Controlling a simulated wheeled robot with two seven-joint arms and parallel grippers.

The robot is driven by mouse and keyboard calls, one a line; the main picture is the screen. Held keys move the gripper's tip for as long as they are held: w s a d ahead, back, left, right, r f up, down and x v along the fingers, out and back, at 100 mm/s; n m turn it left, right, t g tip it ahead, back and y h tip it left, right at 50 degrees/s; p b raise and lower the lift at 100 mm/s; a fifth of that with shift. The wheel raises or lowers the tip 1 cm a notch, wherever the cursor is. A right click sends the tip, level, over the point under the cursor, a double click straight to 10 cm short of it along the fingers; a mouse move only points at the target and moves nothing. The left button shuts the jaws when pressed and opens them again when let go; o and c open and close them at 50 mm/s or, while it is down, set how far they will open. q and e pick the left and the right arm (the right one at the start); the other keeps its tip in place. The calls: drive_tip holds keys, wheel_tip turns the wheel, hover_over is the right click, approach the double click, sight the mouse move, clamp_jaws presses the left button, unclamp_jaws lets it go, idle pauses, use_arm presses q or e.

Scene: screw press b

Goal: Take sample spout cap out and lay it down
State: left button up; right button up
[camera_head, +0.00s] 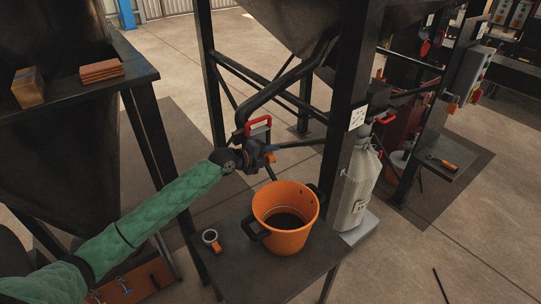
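My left arm, in a green sleeve, reaches in from the left. Its dark gripper (264,158) is at the sample spout, just below a red handle (258,122) on the black pipe. A small orange part (270,157) shows at the gripper's tip; I cannot tell whether it is the sample spout cap or part of the gripper. The fingers are too small and dark to show whether they are open or shut. The cap cannot be made out clearly. My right gripper is not in view.
An orange bucket (286,238) with black handles stands on a dark table (237,279) below the spout. A small cup with an orange handle (211,240) is left of it. A pale sack (357,190) and steel post (346,95) stand right. Table front is clear.

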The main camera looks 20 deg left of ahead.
use_arm(q)
drive_tip(key=shift+o, duration=0.8)
drive_tip(key=c, duration=0.3)
drive_tip(key=shift+s+d, duration=0.95)
drive_tip(key=shift+d, duration=0.2)
drive_tip(key=shift+s+d+p, duration=0.55)
drive_tip(key=shift+s+d, duration=0.05)
drive_tip(key=shift+d, duration=0.15)
